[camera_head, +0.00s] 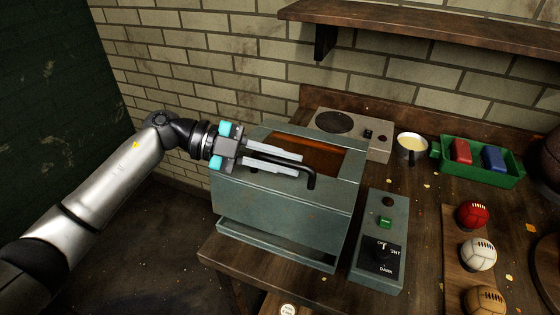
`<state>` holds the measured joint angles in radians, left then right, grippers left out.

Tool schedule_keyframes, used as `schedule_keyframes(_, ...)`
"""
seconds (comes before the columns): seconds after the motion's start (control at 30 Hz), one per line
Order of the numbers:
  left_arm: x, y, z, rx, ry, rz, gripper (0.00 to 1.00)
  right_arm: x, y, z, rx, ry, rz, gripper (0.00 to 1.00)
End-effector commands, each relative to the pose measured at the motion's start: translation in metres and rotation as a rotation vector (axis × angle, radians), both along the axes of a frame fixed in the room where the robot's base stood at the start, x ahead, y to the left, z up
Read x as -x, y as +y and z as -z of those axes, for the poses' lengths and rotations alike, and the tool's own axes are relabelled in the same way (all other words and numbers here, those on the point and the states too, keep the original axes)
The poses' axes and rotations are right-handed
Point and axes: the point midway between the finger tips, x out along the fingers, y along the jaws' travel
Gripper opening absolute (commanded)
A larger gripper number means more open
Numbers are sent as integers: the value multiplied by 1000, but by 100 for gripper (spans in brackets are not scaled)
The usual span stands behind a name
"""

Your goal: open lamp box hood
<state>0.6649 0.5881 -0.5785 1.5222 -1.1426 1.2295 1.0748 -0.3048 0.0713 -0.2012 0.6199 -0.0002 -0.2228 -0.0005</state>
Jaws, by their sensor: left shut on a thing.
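The lamp box (285,222) is a grey-green metal box on the left part of the wooden bench. Its top has an orange-brown window (318,156), and a dark bar handle (311,180) is on the hood. My left gripper (298,165) reaches in from the left over the top of the box, with its two pale fingers along the handle. It is shut on the handle, whose bent right end shows beyond the fingertips. A dark gap shows along the lower front of the box. My right gripper is out of view.
A control box (378,240) with a green switch and a dial stands right of the lamp box. Behind are a grey speaker unit (376,150), a cup (411,148) and a green tray (480,180). Red, white and tan balls (478,253) line a board at right. A shelf (430,35) overhangs.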

Motion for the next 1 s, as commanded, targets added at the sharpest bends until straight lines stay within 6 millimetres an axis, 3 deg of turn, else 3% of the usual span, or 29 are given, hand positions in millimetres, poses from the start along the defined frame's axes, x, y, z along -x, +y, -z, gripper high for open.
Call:
schedule_keyframes(0.03, -7, -1, -15, -5, 18, -4, 0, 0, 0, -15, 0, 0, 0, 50)
schedule_keyframes(0.1, -13, -3, -22, -16, 52, -3, 0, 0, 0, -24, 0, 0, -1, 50)
schedule_keyframes(0.4, -43, -14, -45, -61, 198, -4, 0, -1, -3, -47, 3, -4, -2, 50)
schedule_keyframes(0.73, -73, -24, -61, -104, 330, -2, 0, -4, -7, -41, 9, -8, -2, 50)
schedule_keyframes(1.0, -90, -29, -68, -101, 326, -3, 0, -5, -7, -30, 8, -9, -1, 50)
